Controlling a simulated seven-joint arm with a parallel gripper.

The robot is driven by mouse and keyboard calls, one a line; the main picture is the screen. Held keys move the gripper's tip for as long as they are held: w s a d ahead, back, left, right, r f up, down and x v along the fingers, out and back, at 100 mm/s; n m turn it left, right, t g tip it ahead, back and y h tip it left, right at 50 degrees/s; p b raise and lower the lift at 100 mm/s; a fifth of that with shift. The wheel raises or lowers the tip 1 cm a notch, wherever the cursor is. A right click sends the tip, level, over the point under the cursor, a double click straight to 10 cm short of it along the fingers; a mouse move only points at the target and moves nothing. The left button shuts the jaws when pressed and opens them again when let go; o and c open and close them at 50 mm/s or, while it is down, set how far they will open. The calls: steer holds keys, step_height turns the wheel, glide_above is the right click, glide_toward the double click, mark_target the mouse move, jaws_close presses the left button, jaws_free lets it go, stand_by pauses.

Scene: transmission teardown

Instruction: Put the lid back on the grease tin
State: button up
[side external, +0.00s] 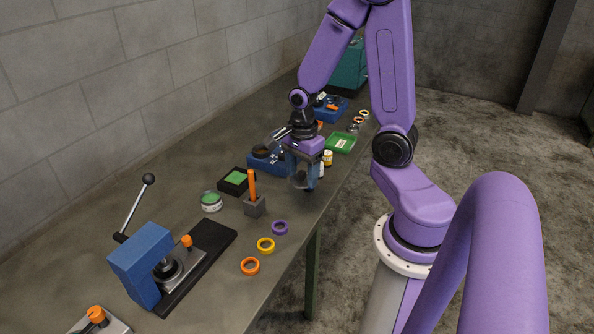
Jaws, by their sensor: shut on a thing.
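The grease tin (211,202) is a short, round, pale can with a green top surface. It stands upright on the workbench, left of the black box with the green inside. My gripper (305,184) points down near the bench's front edge, to the right of the tin and well apart from it. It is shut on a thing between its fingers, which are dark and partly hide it. I cannot make out the held thing's outline, nor tell whether it is the lid. I see no separate lid lying on the bench.
A grey block with an upright orange-handled tool (254,205) stands between tin and gripper. Behind are a black box (234,182), a blue bin (263,164) and small bottles (327,158). Coloured rings (265,245) lie in front. A blue lever press (145,265) stands left.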

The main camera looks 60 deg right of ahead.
mark_target(301, 174)
steer(key=shift+s+a+r, duration=0.2)
steer(key=shift+s+r, duration=0.15)
steer(key=shift+s, duration=0.3)
steer(key=shift+r, duration=0.5)
step_height(301, 174, up, 4)
steer(key=shift+f, duration=0.1)
steer(key=shift+w+a+r, duration=0.2)
steer(key=shift+w, duration=0.35)
steer(key=w+a, duration=0.4)
steer(key=w, duration=0.8)
steer(key=w+a, duration=0.4)
steer(key=w, duration=0.8)
steer(key=shift+w+d+f, duration=0.1)
steer(key=shift+w+f, duration=0.05)
steer(key=shift+f, duration=3.25)
steer(key=shift+w+d+f, duration=0.1)
steer(key=shift+f, duration=3.25)
steer(key=shift+f, duration=0.15)
